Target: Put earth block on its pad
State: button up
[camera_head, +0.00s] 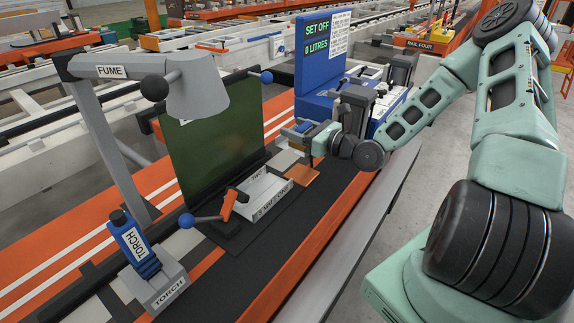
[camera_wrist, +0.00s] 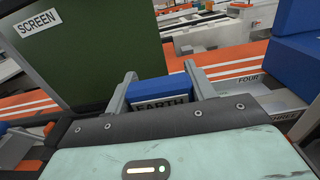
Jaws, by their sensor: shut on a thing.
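The blue earth block (camera_wrist: 162,90), labelled EARTH, is between the two grey fingers of my gripper (camera_wrist: 160,84) in the wrist view. My gripper (camera_head: 303,134) is shut on it. In the head view my gripper is above the bench, left of the blue SET OFF unit, and the block is small and mostly hidden there. A flat copper-coloured plate (camera_head: 302,174) and a grey plate (camera_head: 284,160) lie on the dark bench top below my gripper. I cannot tell from labels which is the block's pad.
A dark green screen (camera_head: 215,140) stands left of my gripper. The blue SET OFF unit (camera_head: 318,75) stands behind. A white fixture (camera_head: 265,193) with an orange-handled clamp, the FUME arm (camera_head: 115,71) and the TORCH holder (camera_head: 163,288) are nearer the front left.

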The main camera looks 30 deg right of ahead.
notch_tip(320, 180, down, 10)
jog(key=shift+r, duration=0.2)
jog(key=shift+f, duration=0.15)
jog(key=o, duration=1.3)
jog(key=shift+r, duration=0.2)
jog(key=b+v, duration=0.2)
jog(key=v, duration=1)
